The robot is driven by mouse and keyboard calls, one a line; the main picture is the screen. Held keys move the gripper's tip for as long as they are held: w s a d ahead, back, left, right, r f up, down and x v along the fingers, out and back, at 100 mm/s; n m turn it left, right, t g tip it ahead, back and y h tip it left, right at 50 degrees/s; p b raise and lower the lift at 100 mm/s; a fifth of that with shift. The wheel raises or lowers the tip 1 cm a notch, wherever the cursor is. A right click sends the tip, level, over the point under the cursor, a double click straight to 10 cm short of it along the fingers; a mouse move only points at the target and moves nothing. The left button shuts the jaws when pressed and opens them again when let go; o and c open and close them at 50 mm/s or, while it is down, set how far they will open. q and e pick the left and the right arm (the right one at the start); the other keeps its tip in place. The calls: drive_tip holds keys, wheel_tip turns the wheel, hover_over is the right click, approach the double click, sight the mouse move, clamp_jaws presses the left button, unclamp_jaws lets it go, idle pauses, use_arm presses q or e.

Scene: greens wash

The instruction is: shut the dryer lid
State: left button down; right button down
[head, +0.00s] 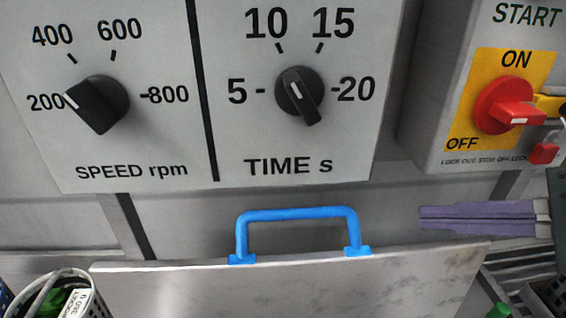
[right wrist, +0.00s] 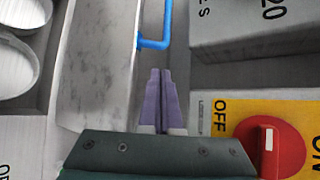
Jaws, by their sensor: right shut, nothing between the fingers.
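The dryer lid (head: 280,288) is a grey metal panel along the bottom of the head view, with a blue handle (head: 300,214) at its far edge. The lid also shows in the right wrist view (right wrist: 95,70), with part of the handle (right wrist: 154,44) beyond my fingertips. I cannot tell how far the lid is tilted. My right gripper (head: 422,217) has purple fingers, shut and empty. It points left, just right of the handle and apart from it. In the right wrist view its fingertips (right wrist: 160,72) lie beside the lid's edge. My left gripper is not in view.
The panel (head: 225,100) with speed knob (head: 100,103) and time knob (head: 299,94) stands behind the lid. A red switch (head: 505,105) on a yellow plate sits above my right gripper. A light basket (head: 85,283) holding something green stands at bottom left.

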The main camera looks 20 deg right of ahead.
drive_tip(key=b+x, duration=0.3)
drive_tip(key=x, duration=0.6)
drive_tip(key=shift+r, duration=0.1)
idle(0.3)
